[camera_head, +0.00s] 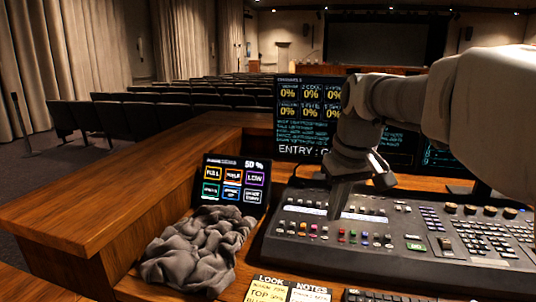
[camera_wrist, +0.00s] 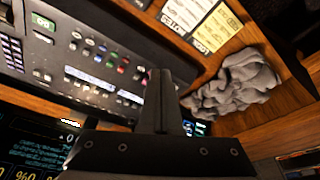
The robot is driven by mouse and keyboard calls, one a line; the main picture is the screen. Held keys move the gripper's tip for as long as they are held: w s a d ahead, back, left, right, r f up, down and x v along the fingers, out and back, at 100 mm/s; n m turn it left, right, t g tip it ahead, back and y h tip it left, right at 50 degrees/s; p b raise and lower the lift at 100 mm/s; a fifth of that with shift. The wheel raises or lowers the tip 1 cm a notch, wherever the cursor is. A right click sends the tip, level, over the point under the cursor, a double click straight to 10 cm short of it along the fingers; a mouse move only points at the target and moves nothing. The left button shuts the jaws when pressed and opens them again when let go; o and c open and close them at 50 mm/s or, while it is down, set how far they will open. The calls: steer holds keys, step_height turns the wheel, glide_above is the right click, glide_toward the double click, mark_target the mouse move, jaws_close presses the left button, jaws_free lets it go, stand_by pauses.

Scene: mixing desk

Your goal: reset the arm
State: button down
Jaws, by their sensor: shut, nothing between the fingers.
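My gripper (camera_head: 336,203) points down over the left part of the mixing console (camera_head: 420,262) in the head view. Its fingers are shut with nothing between them. In the wrist view the shut fingers (camera_wrist: 158,85) stand in front of the console (camera_wrist: 50,80), with its colored buttons to their left. Whether the fingertips touch the console cannot be told. My arm comes in from the right of the head view and hides part of the monitors behind.
A crumpled grey cloth (camera_head: 197,250) lies left of the console, in front of a small touch screen (camera_head: 233,184). Note sheets (camera_head: 285,291) lie at the front edge. A large monitor (camera_head: 300,115) stands behind. A wooden ledge (camera_head: 110,195) borders the desk at left.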

steer(key=s+r+m+t+p, duration=0.1)
steer(key=s+r+p, duration=0.5)
steer(key=s+p, duration=0.3)
steer(key=s+d+r+m+t+p, duration=0.1)
steer(key=s+r+m+p, duration=0.1)
steer(key=s+r+p, duration=0.4)
steer(key=s+p, duration=0.4)
steer(key=s, duration=0.1)
steer(key=shift+t+h, duration=0.4)
steer(key=shift+d+r, duration=0.1)
steer(key=shift+d, duration=0.05)
